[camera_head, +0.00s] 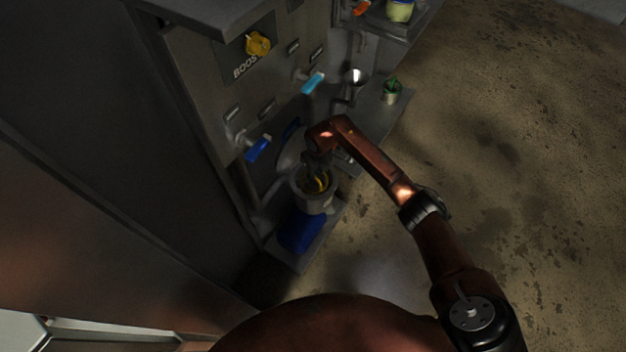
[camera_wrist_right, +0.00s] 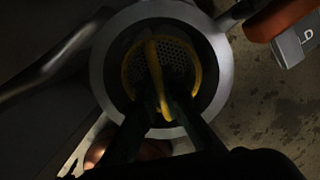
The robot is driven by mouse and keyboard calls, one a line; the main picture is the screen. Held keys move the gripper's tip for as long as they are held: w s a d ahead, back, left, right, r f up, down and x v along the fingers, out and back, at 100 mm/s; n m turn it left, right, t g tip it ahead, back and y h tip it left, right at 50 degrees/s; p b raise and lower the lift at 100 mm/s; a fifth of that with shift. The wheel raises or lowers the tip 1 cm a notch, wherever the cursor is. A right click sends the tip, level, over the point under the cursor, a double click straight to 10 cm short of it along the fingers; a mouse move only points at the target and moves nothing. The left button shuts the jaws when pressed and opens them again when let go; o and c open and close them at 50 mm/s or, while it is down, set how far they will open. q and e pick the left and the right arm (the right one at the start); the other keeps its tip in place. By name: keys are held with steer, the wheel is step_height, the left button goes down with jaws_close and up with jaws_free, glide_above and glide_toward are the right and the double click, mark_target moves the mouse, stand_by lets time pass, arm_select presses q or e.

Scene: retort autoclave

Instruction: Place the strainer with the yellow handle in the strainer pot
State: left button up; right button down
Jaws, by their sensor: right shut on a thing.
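The strainer with the yellow handle (camera_wrist_right: 152,64) sits within the rim of the round metal strainer pot (camera_wrist_right: 103,62) in the right wrist view. Its perforated plate shows under the yellow handle. In the head view the yellow handle (camera_head: 318,184) shows inside the pot (camera_head: 316,204). My right gripper (camera_wrist_right: 165,100) reaches down over the pot and is shut on the yellow handle; in the head view it is dark and partly hidden by its own wrist. How deep the strainer sits in the pot I cannot tell. My left gripper is not in view.
A metal panel with a yellow knob (camera_head: 257,44), a light-blue lever (camera_head: 313,82) and a dark-blue lever (camera_head: 258,149) stands behind the pot. A blue object (camera_head: 301,232) is just below the pot. A green can (camera_head: 391,90) stands on the shelf. Open floor lies to the right.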

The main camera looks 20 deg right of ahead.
mark_target(314, 184)
step_height(314, 184, down, 4)
steer(key=shift+r+b, duration=0.25)
steer(key=shift+b, duration=0.3)
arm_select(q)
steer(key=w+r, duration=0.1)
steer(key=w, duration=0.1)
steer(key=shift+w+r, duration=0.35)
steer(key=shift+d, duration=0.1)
arm_select(e)
steer(key=shift+f, duration=0.15)
steer(key=c, duration=2.5)
jaws_free()
steer(key=shift+f, duration=0.1)
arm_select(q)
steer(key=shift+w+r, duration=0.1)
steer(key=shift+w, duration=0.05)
arm_select(e)
steer(key=o, duration=0.4)
